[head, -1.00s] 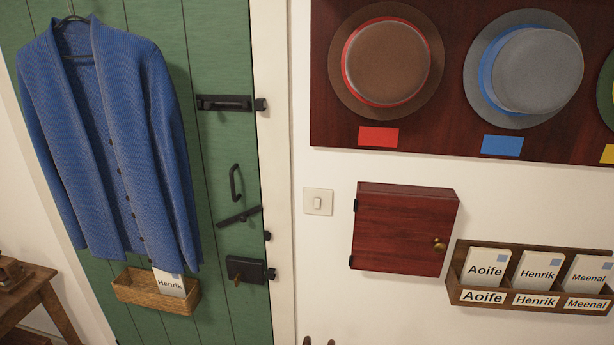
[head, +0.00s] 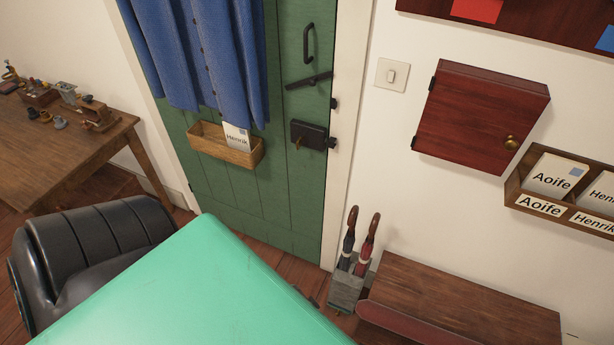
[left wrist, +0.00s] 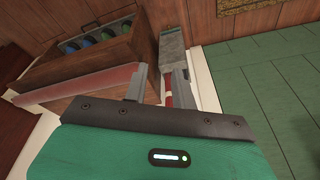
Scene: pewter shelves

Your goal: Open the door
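The green plank door (head: 290,205) is shut in its white frame; it also shows at the right of the left wrist view (left wrist: 270,75). It carries a black pull handle (head: 308,43), a slanted black latch bar (head: 309,80) and a black lock box (head: 312,133) with a brass key-like piece (head: 297,143). My left gripper (left wrist: 160,84) is open, its fingers apart. A red umbrella (left wrist: 168,97) shows in the gap; I cannot tell its distance from the fingers. In the head view my teal arm covers the bottom, and the gripper is hidden. My right gripper is out of view.
A blue cardigan (head: 205,50) and a basket (head: 224,148) with a Henrik card hang on the door. An umbrella stand (head: 346,292) and a wooden bench (head: 470,295) stand right of the door. A red cabinet (head: 480,115) is on the wall. A table (head: 75,155) stands left.

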